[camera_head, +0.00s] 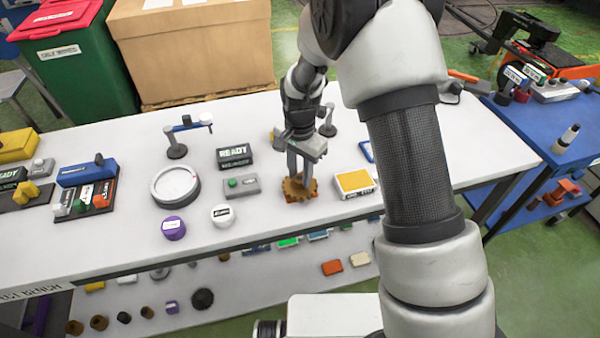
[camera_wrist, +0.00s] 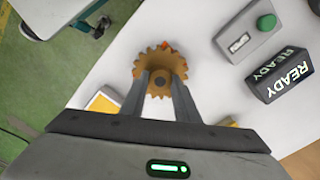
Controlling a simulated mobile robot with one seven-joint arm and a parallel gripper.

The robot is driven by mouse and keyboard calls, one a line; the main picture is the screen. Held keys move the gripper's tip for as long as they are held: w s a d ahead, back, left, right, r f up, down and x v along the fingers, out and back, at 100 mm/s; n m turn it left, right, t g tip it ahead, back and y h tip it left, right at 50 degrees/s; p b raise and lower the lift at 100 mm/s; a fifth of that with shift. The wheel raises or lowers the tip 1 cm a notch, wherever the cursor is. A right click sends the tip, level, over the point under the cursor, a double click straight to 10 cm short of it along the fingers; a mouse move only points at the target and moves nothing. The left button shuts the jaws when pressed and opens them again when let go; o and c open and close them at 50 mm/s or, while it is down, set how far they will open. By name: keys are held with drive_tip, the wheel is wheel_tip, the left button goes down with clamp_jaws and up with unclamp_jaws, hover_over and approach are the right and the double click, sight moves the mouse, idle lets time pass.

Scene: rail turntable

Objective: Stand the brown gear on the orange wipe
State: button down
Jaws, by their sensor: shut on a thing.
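The brown gear (camera_head: 299,190) is near the middle of the white bench and also shows in the wrist view (camera_wrist: 160,63). It lies flat, with its toothed face up. My gripper (camera_head: 299,180) points down over it, and in the wrist view its two fingers (camera_wrist: 161,78) close on the gear's raised hub. Small orange patches show at the gear's edge in the wrist view; they look like the orange wipe (camera_wrist: 185,66) under it. Most of the wipe is hidden by the gear. I cannot tell whether the gear touches it.
A yellow-and-white box (camera_head: 354,183) stands close right of the gear. A grey box with a green button (camera_head: 241,186) and a black READY sign (camera_head: 235,156) stand to the left. A white round lid (camera_head: 222,215) and a ring-shaped dish (camera_head: 175,186) lie farther left. Bare bench lies in front.

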sight(300, 177)
drive_tip(key=c, duration=1.4)
unclamp_jaws()
drive_tip(key=shift+f, duration=0.1)
drive_tip(key=shift+o, duration=0.2)
wheel_tip(300, 177, up, 12)
drive_tip(key=s+d+r+n+t, duration=0.1)
drive_tip(key=s+d+r+n, duration=0.1)
drive_tip(key=s+d+r, duration=0.35)
drive_tip(key=s+d+r+n+t, duration=0.1)
drive_tip(key=s+d+r+t, duration=0.15)
drive_tip(key=r, duration=0.55)
drive_tip(key=s+d+r+n+t, duration=0.1)
drive_tip(key=s+d+n, duration=0.1)
drive_tip(key=s, duration=0.5)
drive_tip(key=s+d+r+n+t, duration=0.1)
drive_tip(key=s+d, duration=0.3)
drive_tip(key=s, duration=0.4)
drive_tip(key=shift+d+r+n, duration=0.2)
drive_tip(key=shift+r+n, duration=0.55)
drive_tip(key=shift+n, duration=0.05)
